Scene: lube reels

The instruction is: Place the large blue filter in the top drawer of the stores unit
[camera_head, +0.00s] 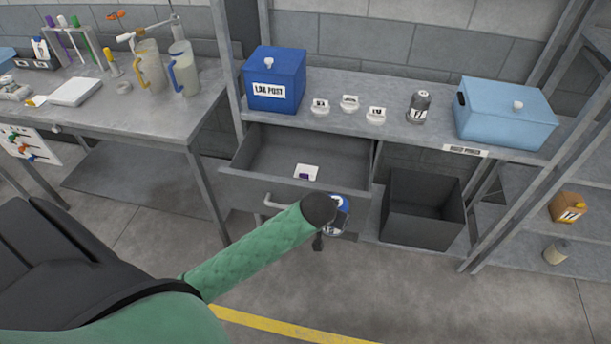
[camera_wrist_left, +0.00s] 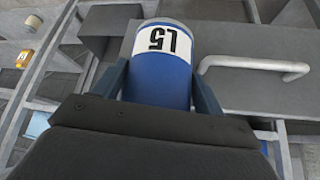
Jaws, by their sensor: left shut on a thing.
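The large blue filter (camera_wrist_left: 160,80) is a blue cylinder with a white label reading L5, upside down in the left wrist view. My left gripper (camera_wrist_left: 160,92) is shut on it, one finger on each side. In the head view only a small part of the filter (camera_head: 341,205) shows past my wrist, in front of the drawer front. The top drawer (camera_head: 240,183) of the stores unit is pulled open. A small white card with a purple mark (camera_head: 306,173) lies inside it. The drawer handle (camera_wrist_left: 255,65) is close beside the filter in the wrist view. My right gripper is not in view.
A dark blue LAB POST box (camera_head: 274,82), small white labelled pots (camera_head: 349,103), a grey container (camera_head: 419,107) and a light blue box (camera_head: 505,115) stand on the unit's top. An open dark bin (camera_head: 420,240) stands right of the drawer. The bench (camera_head: 130,112) is at left.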

